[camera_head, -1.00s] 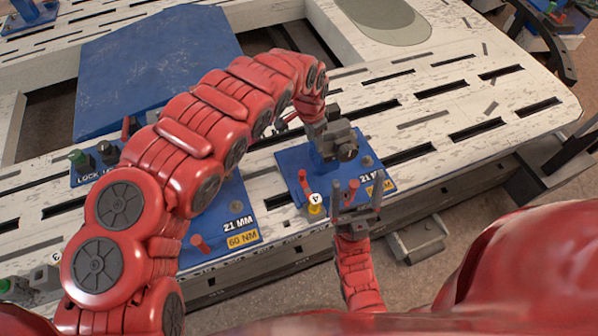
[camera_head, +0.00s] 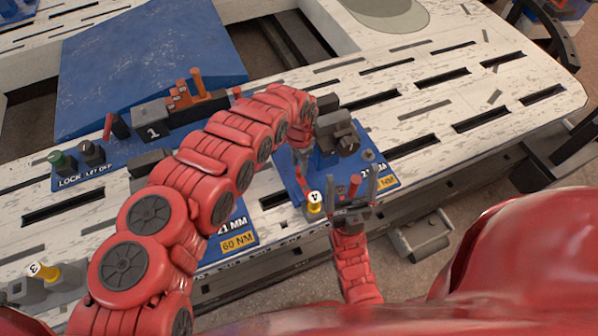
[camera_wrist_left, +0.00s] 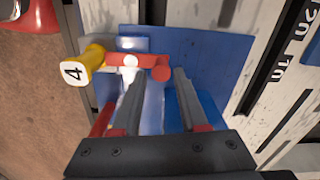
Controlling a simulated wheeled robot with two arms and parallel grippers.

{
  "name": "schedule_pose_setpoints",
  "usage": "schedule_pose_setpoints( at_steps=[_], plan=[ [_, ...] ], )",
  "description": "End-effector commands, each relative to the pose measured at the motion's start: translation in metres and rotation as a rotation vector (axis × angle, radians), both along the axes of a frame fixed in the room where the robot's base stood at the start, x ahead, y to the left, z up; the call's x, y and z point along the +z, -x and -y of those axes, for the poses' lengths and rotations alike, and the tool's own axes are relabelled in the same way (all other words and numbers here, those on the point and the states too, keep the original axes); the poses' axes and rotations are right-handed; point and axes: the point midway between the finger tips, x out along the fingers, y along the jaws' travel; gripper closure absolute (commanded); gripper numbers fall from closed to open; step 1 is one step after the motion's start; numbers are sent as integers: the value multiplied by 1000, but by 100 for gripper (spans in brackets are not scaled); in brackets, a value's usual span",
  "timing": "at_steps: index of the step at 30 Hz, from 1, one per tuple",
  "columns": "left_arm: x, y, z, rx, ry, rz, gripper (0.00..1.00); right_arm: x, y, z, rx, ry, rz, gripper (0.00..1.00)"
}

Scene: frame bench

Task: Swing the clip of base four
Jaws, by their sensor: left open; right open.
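Base four is a blue plate (camera_head: 378,150) with a grey block (camera_head: 338,135) on top and a yellow knob marked 4 (camera_head: 314,207) at its near left corner. Its red clip (camera_wrist_left: 135,60) shows in the left wrist view as a bar with a round end, next to the yellow knob (camera_wrist_left: 92,58). My left gripper (camera_wrist_left: 158,85) is open, its fingers pointing at the clip; contact cannot be told. In the head view my left gripper (camera_head: 301,165) is over the plate's left part, partly hidden. My right gripper (camera_head: 352,188) is open and empty at the plate's near edge, fingers upward.
A second blue base (camera_head: 232,222) lies left, partly behind my left arm. A block marked 1 (camera_head: 153,130) and orange pegs (camera_head: 187,92) stand behind the arm. A yellow knob marked 3 (camera_head: 45,271) is at lower left. The slotted white bench (camera_head: 440,80) is clear at right.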

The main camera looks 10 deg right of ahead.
Motion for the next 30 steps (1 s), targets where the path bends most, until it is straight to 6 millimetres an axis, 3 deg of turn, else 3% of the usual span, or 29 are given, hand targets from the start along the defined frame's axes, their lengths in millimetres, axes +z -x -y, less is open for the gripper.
schedule_pose_setpoints(
  at_steps=[3, 9, 20, 27, 30],
  plan=[
    [-23, 1, 0, 0, 1, -2, 57, -7, 0, 0, 0, 0, 0, 17],
    [-38, -1, 0, 1, 1, 4, 57, -11, 0, 0, 0, 0, 0, 17],
    [-41, -1, 0, 1, -1, 2, 57, -12, 0, 0, 0, 0, 0, 17],
    [-41, -1, 0, 1, -1, 2, 100, -12, 0, 0, 0, 0, 0, 17],
    [-41, -1, 0, 1, -1, 2, 100, -12, 0, 0, 0, 0, 0, 17]
  ],
)
